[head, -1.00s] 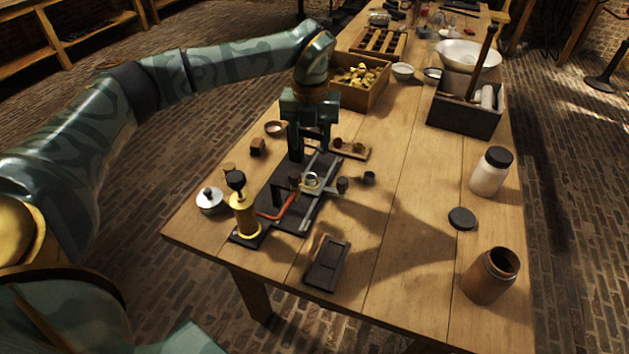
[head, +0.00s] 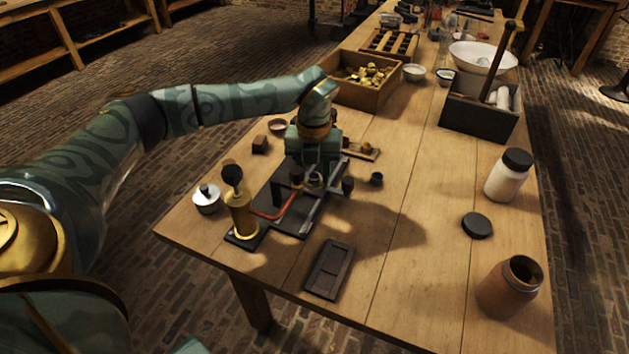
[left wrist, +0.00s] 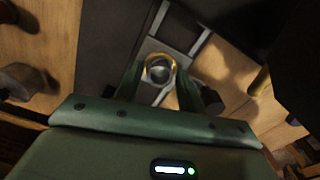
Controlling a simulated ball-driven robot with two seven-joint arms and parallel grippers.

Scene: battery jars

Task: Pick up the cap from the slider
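The cap (left wrist: 159,69), a small round grey piece with a gold rim, sits on the slider (left wrist: 153,46), a pale metal plate. In the head view the cap (head: 314,181) shows just below my left gripper (head: 312,175), partly covered by it. In the left wrist view the fingers of my left gripper (left wrist: 159,82) stand on either side of the cap, apart, with small gaps visible. Whether either finger touches it is hard to tell. The slider lies on rails on a dark base (head: 264,207). My right gripper is not in view.
A brass pump with a black knob (head: 241,212) and a red lever (head: 272,215) stand close on the left. A dark tray (head: 329,270), white jar (head: 508,176), black lid (head: 477,225) and brown jar (head: 507,288) are around.

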